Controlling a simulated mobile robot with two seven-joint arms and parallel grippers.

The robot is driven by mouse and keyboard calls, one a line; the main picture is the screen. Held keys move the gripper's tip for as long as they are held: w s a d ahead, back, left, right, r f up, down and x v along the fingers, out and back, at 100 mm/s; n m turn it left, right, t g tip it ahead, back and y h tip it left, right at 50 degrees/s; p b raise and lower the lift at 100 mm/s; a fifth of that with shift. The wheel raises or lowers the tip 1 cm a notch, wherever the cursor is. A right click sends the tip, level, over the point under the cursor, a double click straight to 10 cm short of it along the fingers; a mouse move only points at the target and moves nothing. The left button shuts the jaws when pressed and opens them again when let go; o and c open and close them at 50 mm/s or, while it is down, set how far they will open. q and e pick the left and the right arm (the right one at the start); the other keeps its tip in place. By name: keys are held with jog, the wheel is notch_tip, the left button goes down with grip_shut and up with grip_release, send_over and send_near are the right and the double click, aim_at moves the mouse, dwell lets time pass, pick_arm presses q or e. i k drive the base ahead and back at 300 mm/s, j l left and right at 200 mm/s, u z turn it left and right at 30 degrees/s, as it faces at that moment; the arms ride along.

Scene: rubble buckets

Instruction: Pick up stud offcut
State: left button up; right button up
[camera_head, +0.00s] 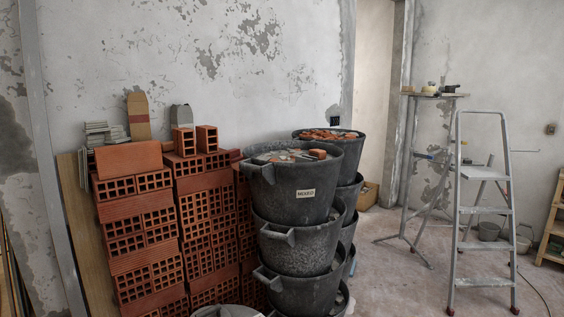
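I cannot pick out a stud offcut for certain. Rubble with grey and reddish pieces lies in the top front black bucket (300,180), which bears a "MIXED" label. Another black bucket (331,145) behind it holds reddish rubble. Pieces in both are too small to name surely. A tall wooden board (78,235) leans by the wall at the left, partly hidden by bricks. Neither of my grippers is in view.
Hollow red bricks (140,225) are stacked left of the bucket stacks. Grey strips (97,133) and a rounded wooden piece (138,116) stand on top. A stepladder (482,212) and a trestle stand (428,170) occupy the right. Some floor (385,285) is clear between.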

aim_at(304, 159)
jog(key=i+l+u, duration=0.1)
jog(key=u, duration=0.25)
jog(key=l+u, duration=0.15)
jog(key=u, duration=0.2)
jog(key=i+l+u, duration=0.1)
jog(key=u, duration=0.3)
jog(key=l+u, duration=0.5)
jog(key=l, duration=0.5)
jog(key=k+l+u, duration=0.1)
jog(key=l+u, duration=0.15)
jog(key=l, duration=1.55)
